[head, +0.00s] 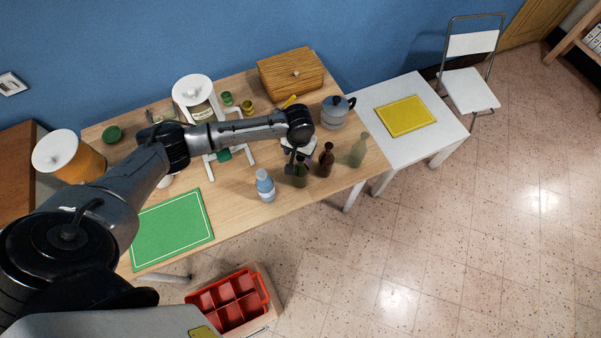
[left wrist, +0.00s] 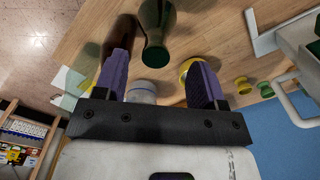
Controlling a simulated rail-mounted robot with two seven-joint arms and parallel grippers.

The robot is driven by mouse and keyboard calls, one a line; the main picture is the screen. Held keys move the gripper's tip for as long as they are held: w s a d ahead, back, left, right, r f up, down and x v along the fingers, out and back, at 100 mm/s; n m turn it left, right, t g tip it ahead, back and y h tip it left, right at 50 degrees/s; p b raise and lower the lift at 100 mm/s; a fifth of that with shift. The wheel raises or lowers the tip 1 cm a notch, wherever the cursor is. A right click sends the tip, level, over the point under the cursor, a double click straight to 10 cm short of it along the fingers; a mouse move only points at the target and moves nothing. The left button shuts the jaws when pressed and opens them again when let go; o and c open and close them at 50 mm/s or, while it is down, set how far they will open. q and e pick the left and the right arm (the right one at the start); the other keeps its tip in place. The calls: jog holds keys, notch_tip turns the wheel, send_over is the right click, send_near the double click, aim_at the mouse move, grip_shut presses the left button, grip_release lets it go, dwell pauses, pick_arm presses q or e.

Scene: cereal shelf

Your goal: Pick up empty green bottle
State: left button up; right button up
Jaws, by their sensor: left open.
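A dark green bottle (head: 300,178) stands on the wooden table, in the row of bottles near its front edge. My left gripper (head: 296,160) is over and just behind it in the head view, partly covering its top. In the left wrist view, my left gripper (left wrist: 160,66) has its two purple fingers spread apart. The dark green bottle (left wrist: 156,52) shows beyond and between the fingertips, and I cannot tell whether it touches them. Whether the bottle is empty cannot be told. My right gripper is not in view.
A brown bottle (head: 326,160) and a pale green bottle (head: 358,151) stand to the right. A blue-and-white bottle (head: 265,186) stands to the left. A red crate (head: 234,302) is below the table.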

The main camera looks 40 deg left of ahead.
aim_at(301, 158)
pick_arm(q)
jog(key=shift+w+d+f, duration=0.1)
jog(key=shift+f, duration=1.4)
jog(key=shift+w+d+f, duration=0.1)
jog(key=shift+f, duration=1.35)
grip_shut()
